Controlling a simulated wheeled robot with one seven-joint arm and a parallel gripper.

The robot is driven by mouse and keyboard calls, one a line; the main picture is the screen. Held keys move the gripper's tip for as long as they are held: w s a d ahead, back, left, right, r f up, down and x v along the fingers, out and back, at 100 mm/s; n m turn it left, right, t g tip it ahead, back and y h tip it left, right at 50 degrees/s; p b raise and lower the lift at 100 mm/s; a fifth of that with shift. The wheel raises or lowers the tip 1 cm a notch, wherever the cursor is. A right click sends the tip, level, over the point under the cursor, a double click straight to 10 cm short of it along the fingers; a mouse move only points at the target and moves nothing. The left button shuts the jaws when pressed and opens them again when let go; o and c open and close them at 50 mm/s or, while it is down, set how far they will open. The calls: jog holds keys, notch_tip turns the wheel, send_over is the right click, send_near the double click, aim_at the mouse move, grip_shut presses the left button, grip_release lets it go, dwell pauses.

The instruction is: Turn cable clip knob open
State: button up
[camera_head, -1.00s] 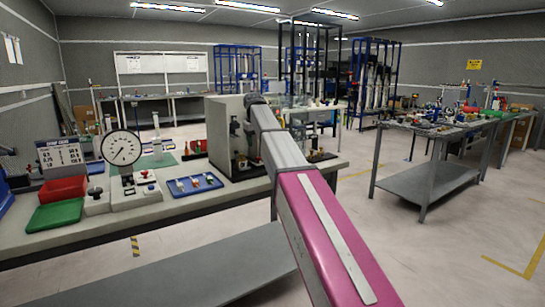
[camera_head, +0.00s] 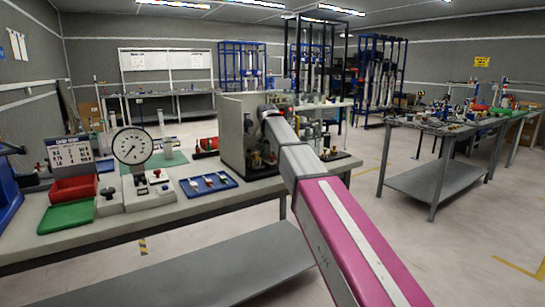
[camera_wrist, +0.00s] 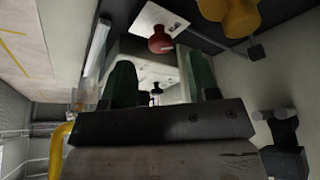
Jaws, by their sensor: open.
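In the wrist view my gripper (camera_wrist: 161,82) is open, with its two dark green fingers apart and nothing clearly held between them. A red knob (camera_wrist: 160,42) on a white plate stands just beyond the fingers, between them in the picture. A small black knob-like part (camera_wrist: 156,90) shows deeper in the gap. I cannot tell for sure which of these is the cable clip knob. In the head view my arm reaches into the grey box-like fixture (camera_head: 232,130) on the bench, and my gripper is hidden there.
A yellow part (camera_wrist: 240,14) and a dark fitting (camera_wrist: 285,135) lie close on the right in the wrist view. On the bench (camera_head: 120,228) stand a dial gauge (camera_head: 132,147), a blue tray (camera_head: 208,184), a red bin (camera_head: 73,188) and a green tray (camera_head: 66,217).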

aim_at(272, 156)
jog(key=shift+x, duration=2.2)
jog(key=c, duration=0.9)
